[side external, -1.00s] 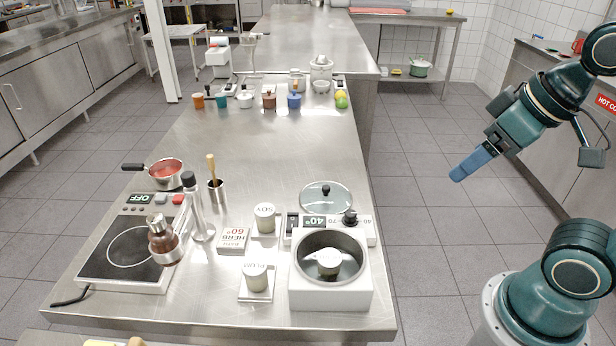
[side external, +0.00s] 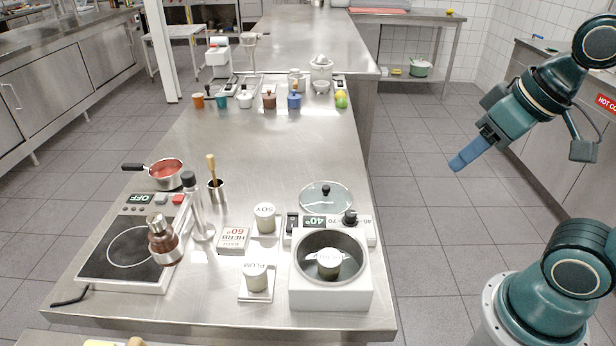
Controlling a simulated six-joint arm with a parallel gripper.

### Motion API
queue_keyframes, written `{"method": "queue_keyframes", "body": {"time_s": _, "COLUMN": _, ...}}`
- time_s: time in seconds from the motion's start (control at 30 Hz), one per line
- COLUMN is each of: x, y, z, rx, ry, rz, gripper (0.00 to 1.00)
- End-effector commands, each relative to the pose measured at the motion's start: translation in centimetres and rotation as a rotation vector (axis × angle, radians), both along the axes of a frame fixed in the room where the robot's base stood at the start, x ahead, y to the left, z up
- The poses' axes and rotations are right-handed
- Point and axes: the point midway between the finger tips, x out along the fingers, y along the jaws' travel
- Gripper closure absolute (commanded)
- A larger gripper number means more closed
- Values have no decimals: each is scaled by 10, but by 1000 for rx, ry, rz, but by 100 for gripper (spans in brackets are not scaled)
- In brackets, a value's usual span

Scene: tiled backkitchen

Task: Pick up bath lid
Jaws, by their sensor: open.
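The bath lid (side external: 326,198) is a round glass lid with a dark knob on top. It lies on the steel table behind the water bath. The water bath (side external: 331,292) is a white box with a round steel well, open on top, with a labelled jar (side external: 329,263) standing in it. My gripper (side external: 459,163) is in the air over the floor, right of the table and well apart from the lid. Its blue fingers are seen nearly side-on, so the gap between them is hard to see. Nothing shows in it.
The bath's control panel (side external: 361,227) with a dark knob stands between lid and well. Left are jars marked SOY (side external: 265,218) and PLUM (side external: 257,277), a box (side external: 233,240), a tall dispenser (side external: 198,215) and a hotplate (side external: 128,252). The table's middle is clear.

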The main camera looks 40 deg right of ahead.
Motion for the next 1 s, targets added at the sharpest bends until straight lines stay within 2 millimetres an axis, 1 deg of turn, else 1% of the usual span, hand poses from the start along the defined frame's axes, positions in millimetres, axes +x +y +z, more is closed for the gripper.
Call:
{"method": "queue_keyframes", "body": {"time_s": 0.17, "x": 21, "y": 3, "z": 5, "rx": 86, "ry": 34, "rz": -128, "gripper": 57}}
{"method": "queue_keyframes", "body": {"time_s": 0.33, "x": 49, "y": 7, "z": 10, "rx": 199, "ry": 82, "rz": -303, "gripper": 57}}
{"method": "queue_keyframes", "body": {"time_s": 0.53, "x": 85, "y": 8, "z": 10, "rx": 330, "ry": 145, "rz": -523, "gripper": 57}}
{"method": "queue_keyframes", "body": {"time_s": 0.77, "x": 126, "y": 6, "z": 3, "rx": 471, "ry": 227, "rz": -786, "gripper": 57}}
{"method": "queue_keyframes", "body": {"time_s": 1.0, "x": 168, "y": -1, "z": -12, "rx": 603, "ry": 322, "rz": -1068, "gripper": 57}}
